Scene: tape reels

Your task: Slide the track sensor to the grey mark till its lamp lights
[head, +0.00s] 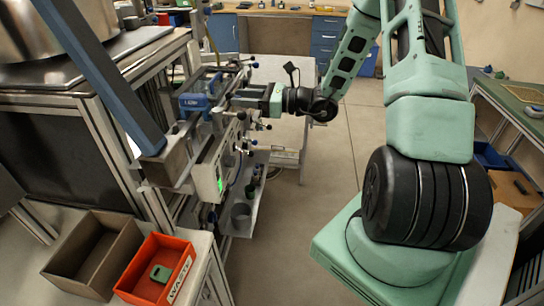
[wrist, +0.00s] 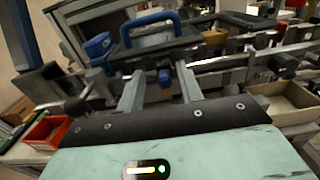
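My gripper (wrist: 158,76) is open, its two grey fingers spread apart towards the rail assembly. A small blue piece with an orange part (wrist: 165,77) shows between the fingers, with gaps on both sides. It may be the track sensor, but I cannot tell for sure. A blue handle (wrist: 150,22) arches just beyond it. In the head view my gripper (head: 238,98) reaches left to the rails at the machine's side, and its fingertips are hard to make out. I cannot make out the grey mark or a lamp on the sensor.
A box with a lit green display (head: 218,180) hangs below the rails. A blue block with white lettering (head: 194,102) sits left of my gripper. An orange waste bin (head: 145,287) holds a green piece, beside an empty brown bin (head: 78,268). The floor (head: 300,225) is clear.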

